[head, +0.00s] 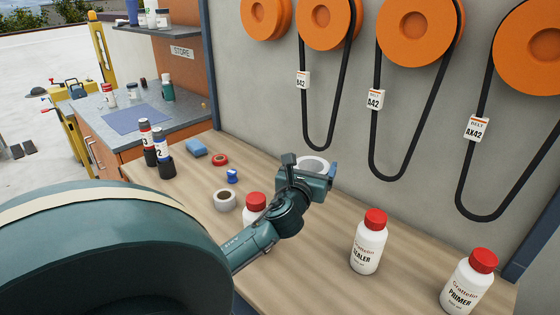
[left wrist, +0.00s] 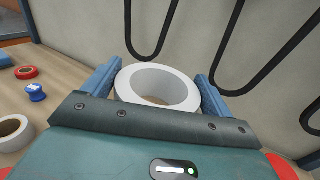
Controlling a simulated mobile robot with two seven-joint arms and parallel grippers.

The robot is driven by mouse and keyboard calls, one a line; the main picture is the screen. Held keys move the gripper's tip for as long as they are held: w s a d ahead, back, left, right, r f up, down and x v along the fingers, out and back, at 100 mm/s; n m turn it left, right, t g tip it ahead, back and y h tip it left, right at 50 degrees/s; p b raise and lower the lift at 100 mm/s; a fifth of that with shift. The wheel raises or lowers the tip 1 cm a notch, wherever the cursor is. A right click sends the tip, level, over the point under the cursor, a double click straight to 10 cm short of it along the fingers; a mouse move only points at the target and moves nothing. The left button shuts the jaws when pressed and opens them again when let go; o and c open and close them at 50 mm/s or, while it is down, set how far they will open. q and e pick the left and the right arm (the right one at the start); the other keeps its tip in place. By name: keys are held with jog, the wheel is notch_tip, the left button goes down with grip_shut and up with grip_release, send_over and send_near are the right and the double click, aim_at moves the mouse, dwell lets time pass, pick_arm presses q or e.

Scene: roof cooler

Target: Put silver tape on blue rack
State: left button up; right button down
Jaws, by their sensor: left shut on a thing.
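My left gripper (head: 318,172) is shut on a pale white-grey tape roll (head: 313,164), above the wooden bench. In the left wrist view the roll (left wrist: 157,77) sits tilted between the two blue fingers, its open hole facing up. Another pale tape roll (head: 224,200) lies on the bench to the left of the gripper and shows at the left edge of the left wrist view (left wrist: 12,130). I cannot tell for sure which roll is the silver one. I cannot make out a blue rack in either view. My right gripper is not in view.
On the wooden bench (head: 320,268) stand a sealer bottle (head: 367,245) and a primer bottle (head: 467,285). A red roll (head: 220,159), a blue roll (head: 232,176) and spray cans (head: 161,148) are at left. A blue mat (head: 135,118) lies on the far counter. Belts (head: 377,150) hang behind.

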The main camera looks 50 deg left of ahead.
pick_arm(q)
notch_tip(320, 180, down, 13)
jog(key=b, duration=0.3)
jog(key=shift+s+d+r, duration=0.1)
jog(key=shift+d+r, duration=0.05)
jog(key=shift+r, duration=0.05)
jog(key=shift+f+b, duration=0.4)
jog(key=shift+f, duration=0.1)
notch_tip(320, 180, down, 3)
jog(key=shift+f+b, duration=0.15)
jog(key=shift+b, duration=0.95)
jog(key=shift+f, duration=0.3)
jog(key=shift+r, duration=0.1)
jog(key=o, duration=0.8)
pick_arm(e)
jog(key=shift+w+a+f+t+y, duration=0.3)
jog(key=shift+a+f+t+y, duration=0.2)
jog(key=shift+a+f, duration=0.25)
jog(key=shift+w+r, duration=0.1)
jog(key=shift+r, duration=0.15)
